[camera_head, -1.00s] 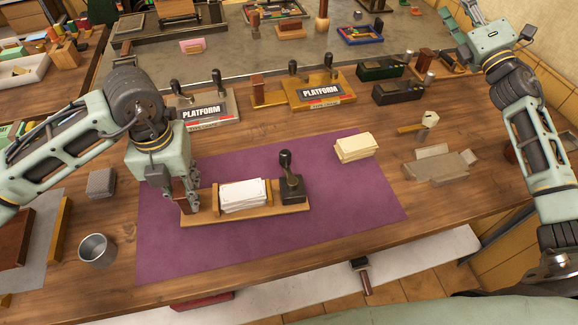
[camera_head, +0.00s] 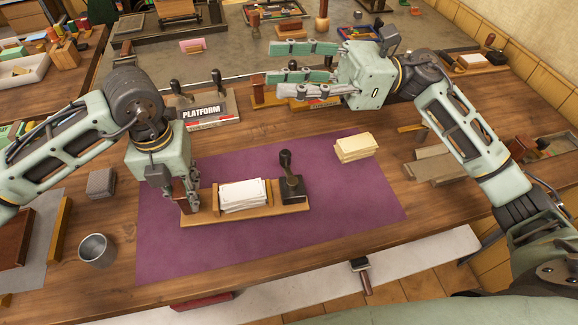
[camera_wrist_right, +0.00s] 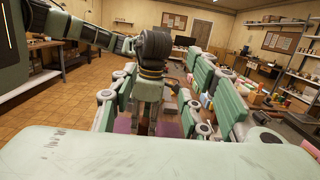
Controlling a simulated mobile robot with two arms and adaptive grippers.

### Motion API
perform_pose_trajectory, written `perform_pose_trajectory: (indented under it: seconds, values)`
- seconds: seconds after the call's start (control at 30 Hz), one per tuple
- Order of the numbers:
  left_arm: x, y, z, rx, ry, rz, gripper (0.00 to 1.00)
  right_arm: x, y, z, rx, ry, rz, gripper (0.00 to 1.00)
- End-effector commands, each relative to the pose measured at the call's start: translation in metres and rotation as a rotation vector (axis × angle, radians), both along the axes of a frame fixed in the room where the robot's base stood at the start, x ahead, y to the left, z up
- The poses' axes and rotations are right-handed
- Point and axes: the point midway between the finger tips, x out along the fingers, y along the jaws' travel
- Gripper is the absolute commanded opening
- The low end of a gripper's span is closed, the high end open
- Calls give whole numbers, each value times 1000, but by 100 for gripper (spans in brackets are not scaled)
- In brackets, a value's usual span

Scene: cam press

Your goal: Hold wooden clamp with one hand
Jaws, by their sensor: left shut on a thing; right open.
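A dark brown wooden clamp (camera_head: 179,193) stands at the left end of a wooden base (camera_head: 220,218) on the purple mat (camera_head: 330,230). My left gripper (camera_head: 187,206) is shut on the clamp from above and partly hides it. A stack of white cards (camera_head: 243,195) lies on the base, with a black-handled stamp (camera_head: 290,180) upright at its right end. My right gripper (camera_head: 272,65) is open and empty in the head view. It is above the back of the table, fingers pointing left. Its spread fingers also show in the right wrist view.
A stack of cream cards (camera_head: 354,147) lies at the mat's back right. A PLATFORM stand (camera_head: 203,112) is behind the mat; another is mostly hidden by my right gripper. A metal cup (camera_head: 97,249) and a grey block (camera_head: 101,182) are at left. The mat's front is clear.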

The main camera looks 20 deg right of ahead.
Motion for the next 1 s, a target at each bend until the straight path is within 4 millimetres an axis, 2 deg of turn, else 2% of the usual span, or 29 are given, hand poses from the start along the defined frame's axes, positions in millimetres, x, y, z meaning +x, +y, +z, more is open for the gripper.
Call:
perform_pose_trajectory:
  seconds: [0.03, 0.17, 0.3, 0.4, 0.5, 0.6, 0.73, 0.87, 1.0]
  values:
    - [0, 0, 1, -1, -1, 1, 0, -19, 16, -5, -39, -49, 75, 43]
    - [0, 0, 1, -1, -1, 1, 0, -69, 50, -28, -170, -180, 268, 43]
    - [0, 0, 1, -1, -1, 1, 0, -116, 81, -69, -390, -332, 465, 43]
    - [0, 0, 1, -1, -1, 0, 0, -143, 94, -107, -615, -475, 599, 43]
    - [0, 0, 1, -1, -1, 1, 0, -155, 92, -144, -859, -635, 701, 43]
    - [0, 0, 1, -1, -1, 1, 0, -153, 81, -171, -1104, -810, 765, 43]
    - [0, 0, 1, 0, -1, 1, 0, -133, 59, -187, -1417, -1052, 784, 43]
    - [0, 0, 1, -1, -1, 0, 0, -105, 39, -179, -1681, -1287, 729, 43]
    - [0, 0, 1, -1, -1, 0, 0, -82, 26, -159, -1874, -1483, 636, 43]
